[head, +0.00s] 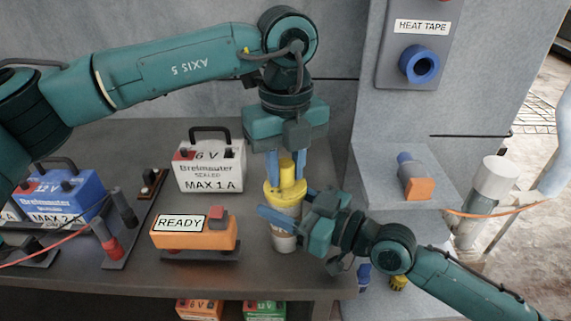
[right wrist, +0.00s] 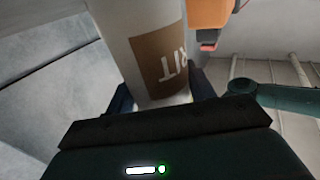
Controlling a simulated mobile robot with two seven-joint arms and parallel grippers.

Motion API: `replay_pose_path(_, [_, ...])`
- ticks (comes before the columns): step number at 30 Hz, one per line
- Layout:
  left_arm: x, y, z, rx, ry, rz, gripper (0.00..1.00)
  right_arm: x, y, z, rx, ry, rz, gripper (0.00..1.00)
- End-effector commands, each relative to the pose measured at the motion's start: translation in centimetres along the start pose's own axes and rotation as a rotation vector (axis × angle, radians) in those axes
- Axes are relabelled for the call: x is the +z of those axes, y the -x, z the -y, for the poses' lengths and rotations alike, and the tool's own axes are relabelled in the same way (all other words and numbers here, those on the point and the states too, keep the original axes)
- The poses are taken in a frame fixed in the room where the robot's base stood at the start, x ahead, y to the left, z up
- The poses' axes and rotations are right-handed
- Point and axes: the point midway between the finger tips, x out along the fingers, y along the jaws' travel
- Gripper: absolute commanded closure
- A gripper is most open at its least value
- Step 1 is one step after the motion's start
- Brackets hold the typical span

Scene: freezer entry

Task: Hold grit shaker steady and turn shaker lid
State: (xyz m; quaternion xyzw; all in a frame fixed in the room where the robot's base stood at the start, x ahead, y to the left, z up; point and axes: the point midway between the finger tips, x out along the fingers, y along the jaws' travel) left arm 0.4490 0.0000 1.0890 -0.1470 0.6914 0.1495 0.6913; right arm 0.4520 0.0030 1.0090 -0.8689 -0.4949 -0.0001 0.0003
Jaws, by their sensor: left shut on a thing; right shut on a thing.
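The grit shaker (head: 285,225) stands upright near the front edge of the bench in the head view. It has a pale body with a brown label and a yellow lid (head: 286,190) with a raised knob. My left gripper (head: 286,168) points down from above and is shut on the lid's knob. My right gripper (head: 284,212) comes in from the right and is shut around the shaker's body. In the right wrist view the shaker's body (right wrist: 150,45) with its brown label sits between the dark fingers. The fingers partly hide the body in the head view.
An orange box marked READY (head: 194,233) stands just left of the shaker. A white 6 V battery (head: 211,168) stands behind it, and a blue 12 V battery (head: 70,195) is at left. A grey ledge with a blue and orange item (head: 416,185) is at right.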

Motion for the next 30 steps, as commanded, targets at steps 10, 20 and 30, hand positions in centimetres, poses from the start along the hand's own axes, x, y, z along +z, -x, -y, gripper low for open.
replay_pose_path(10, [0.0, 0.1, 0.0, -0.002, 0.000, 0.001, 0.62, 0.1, 0.0, 0.0, -0.001, 0.000, 0.002, 0.87])
replay_pose_path(20, [0.0, 0.0, 0.0, -0.001, -0.001, 0.000, 0.51, 0.1, 0.0, 0.0, -0.001, 0.000, 0.002, 0.87])
replay_pose_path(30, [0.1, 4.3, 0.1, -0.004, 0.000, 0.004, 0.51, 0.1, 0.0, 0.0, -0.001, -0.001, 0.002, 0.87])
